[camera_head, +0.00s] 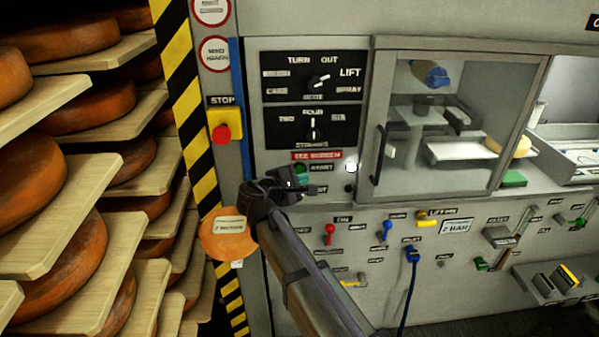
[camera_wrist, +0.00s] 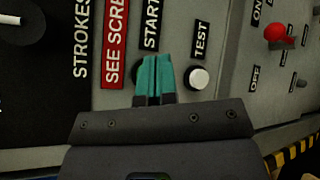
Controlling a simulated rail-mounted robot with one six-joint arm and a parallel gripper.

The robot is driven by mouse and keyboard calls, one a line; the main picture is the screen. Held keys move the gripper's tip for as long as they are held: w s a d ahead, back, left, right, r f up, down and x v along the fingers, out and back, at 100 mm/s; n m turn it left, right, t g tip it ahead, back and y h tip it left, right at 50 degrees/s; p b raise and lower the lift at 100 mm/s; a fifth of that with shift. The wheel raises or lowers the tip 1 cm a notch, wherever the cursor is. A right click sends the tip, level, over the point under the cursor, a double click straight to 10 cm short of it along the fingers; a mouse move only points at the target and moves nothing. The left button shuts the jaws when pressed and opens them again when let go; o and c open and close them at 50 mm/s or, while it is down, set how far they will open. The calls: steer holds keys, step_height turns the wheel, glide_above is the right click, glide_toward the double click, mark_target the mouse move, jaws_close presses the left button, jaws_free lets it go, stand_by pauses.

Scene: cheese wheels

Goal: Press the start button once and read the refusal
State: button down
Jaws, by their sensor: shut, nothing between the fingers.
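The START label (camera_wrist: 152,24) is on the grey machine panel. My gripper (camera_wrist: 156,62) is shut, its teal fingertips together and empty, and they cover the spot by that label where the start button would be. I cannot tell whether they touch or press it. In the head view my gripper (camera_head: 300,174) reaches the panel left of the START label (camera_head: 321,168). A red SEE SCREEN sign (camera_head: 317,155) is above it, and the sign also shows in the wrist view (camera_wrist: 115,45). No screen text is readable.
A white button (camera_wrist: 198,78) by the TEST label (camera_wrist: 200,39) is close to my fingertips. Dials (camera_head: 313,82) are above. A red STOP button (camera_head: 222,133) is left. Cheese shelves (camera_head: 85,180) fill the left side; a glazed chamber (camera_head: 440,180) is right.

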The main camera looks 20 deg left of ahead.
stand_by(0.7)
steer(key=shift+w+a, duration=0.15)
steer(key=shift+w, duration=0.25)
steer(key=shift+w+a, duration=0.2)
steer(key=shift+w, duration=0.15)
stand_by(0.5)
steer(key=shift+s, duration=0.15)
steer(key=shift+s+d, duration=0.35)
steer(key=shift+s, duration=0.25)
steer(key=s, duration=0.1)
steer(key=s+d, duration=0.1)
steer(key=s, duration=0.1)
steer(key=s+d, duration=0.1)
steer(key=shift+s+d, duration=0.1)
steer(key=shift+s, duration=0.2)
stand_by(0.8)
